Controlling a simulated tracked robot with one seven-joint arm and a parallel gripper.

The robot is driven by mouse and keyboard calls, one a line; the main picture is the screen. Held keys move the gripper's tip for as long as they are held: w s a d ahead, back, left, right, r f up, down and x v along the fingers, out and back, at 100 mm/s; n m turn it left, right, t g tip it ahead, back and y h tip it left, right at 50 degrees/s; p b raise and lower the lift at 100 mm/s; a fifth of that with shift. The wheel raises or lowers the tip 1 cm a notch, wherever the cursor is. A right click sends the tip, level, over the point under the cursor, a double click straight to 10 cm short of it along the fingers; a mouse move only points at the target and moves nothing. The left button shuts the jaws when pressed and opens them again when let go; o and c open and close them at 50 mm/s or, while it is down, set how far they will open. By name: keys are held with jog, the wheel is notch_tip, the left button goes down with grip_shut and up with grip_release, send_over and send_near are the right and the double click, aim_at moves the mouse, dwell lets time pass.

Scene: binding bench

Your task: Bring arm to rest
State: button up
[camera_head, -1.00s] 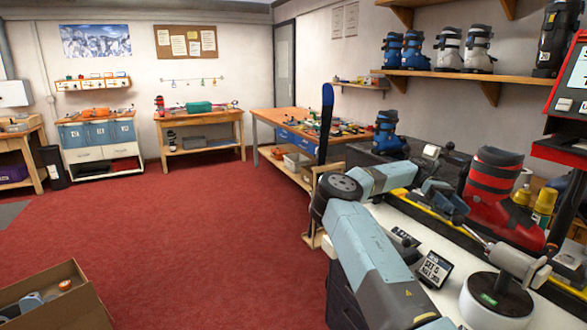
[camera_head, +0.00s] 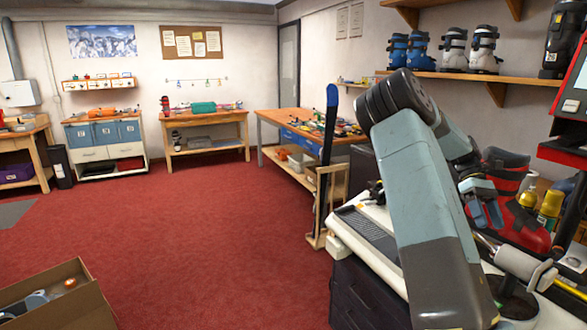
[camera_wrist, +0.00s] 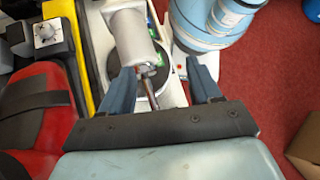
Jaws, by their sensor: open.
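My arm is folded with its elbow raised high on the right side of the head view. My gripper (camera_head: 487,222) hangs from it, fingers pointing down, in front of the red ski boot (camera_head: 528,232). In the wrist view, my gripper (camera_wrist: 162,88) has its two blue-grey fingers spread wide with nothing held between them. A grey cylindrical device (camera_wrist: 133,42) on a dark round base lies below and beyond the fingers; I cannot tell the exact gap. The red boot also shows at the left of the wrist view (camera_wrist: 42,112).
The white bench (camera_head: 376,254) carries the boot and bottles (camera_head: 549,203), partly hidden by my arm. A shelf with boots (camera_head: 483,50) is above. Red carpet (camera_head: 200,230) is open at left, with a cardboard box (camera_head: 60,300).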

jog(key=s+a+r+m+t, duration=0.1)
jog(key=s+a+r+t, duration=0.3)
jog(key=s+a, duration=0.3)
jog(key=s+a+r+m+t, duration=0.1)
jog(key=s+a+r+t, duration=0.3)
jog(key=a, duration=0.7)
jog(key=s+a+r+m+t, duration=0.2)
jog(key=s+a+r+t, duration=0.2)
jog(key=s+a+t, duration=0.3)
jog(key=shift+s+a+r+t+y, duration=0.35)
jog(key=shift+s+a, duration=1.2)
jog(key=shift+s, duration=0.9)
